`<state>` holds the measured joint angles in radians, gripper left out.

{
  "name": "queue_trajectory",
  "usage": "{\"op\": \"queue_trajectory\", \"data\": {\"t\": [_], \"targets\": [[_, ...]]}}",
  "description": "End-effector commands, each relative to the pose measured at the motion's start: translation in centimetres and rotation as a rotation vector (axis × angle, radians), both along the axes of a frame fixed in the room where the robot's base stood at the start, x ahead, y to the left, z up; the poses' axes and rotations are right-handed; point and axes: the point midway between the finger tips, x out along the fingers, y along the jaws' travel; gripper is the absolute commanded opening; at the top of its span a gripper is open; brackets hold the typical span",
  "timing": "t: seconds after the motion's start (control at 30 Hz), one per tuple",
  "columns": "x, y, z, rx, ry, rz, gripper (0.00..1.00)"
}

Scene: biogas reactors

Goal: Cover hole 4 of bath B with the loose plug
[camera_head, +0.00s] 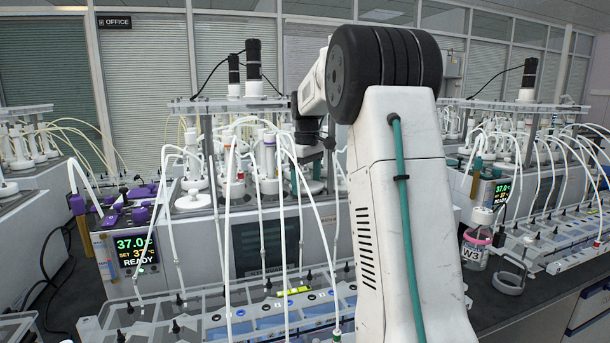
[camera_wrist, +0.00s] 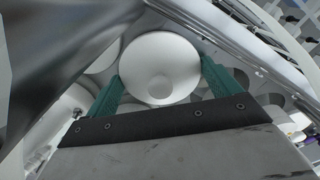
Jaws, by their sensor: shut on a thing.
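My gripper (camera_wrist: 161,72) has its two teal fingers on either side of a round white plug (camera_wrist: 160,60), which fills the gap between them. The plug has a paler round knob-like spot near its lower middle. In the head view my gripper (camera_head: 316,165) is partly hidden behind my arm, above the lid of the middle bath (camera_head: 205,232); the plug cannot be made out there. The bath's display (camera_head: 136,252) reads 37.0 and READY. I cannot read a bath letter or hole numbers, and I cannot tell which hole lies under the plug.
White tubes (camera_head: 228,215) and bottle tops crowd the middle bath. A rack with tube ends (camera_head: 225,318) runs along the front. A bottle marked W3 (camera_head: 475,248) and a ring holder (camera_head: 509,284) stand on the dark bench at right. Another bath (camera_head: 515,190) stands behind them.

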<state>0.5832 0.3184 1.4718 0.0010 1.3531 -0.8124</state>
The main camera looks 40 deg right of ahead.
Motion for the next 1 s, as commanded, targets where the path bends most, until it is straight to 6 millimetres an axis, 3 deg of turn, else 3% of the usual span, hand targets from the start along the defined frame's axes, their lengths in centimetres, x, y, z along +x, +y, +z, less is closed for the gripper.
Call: {"op": "queue_trajectory", "data": {"t": [0.43, 0.47, 0.5, 0.77, 1.0], "targets": [[0.1, 0.1, -0.5, 0.000, 0.000, 0.002, 0.66], [0.1, 0.1, -0.4, 0.000, 0.000, 0.002, 0.92], [0.1, 0.1, -0.4, 0.000, 0.000, 0.002, 1.00], [0.1, 0.1, -0.2, -0.001, -0.001, 0.002, 1.00], [0.2, 0.1, 3.2, -0.002, -0.004, 0.002, 1.00]]}}
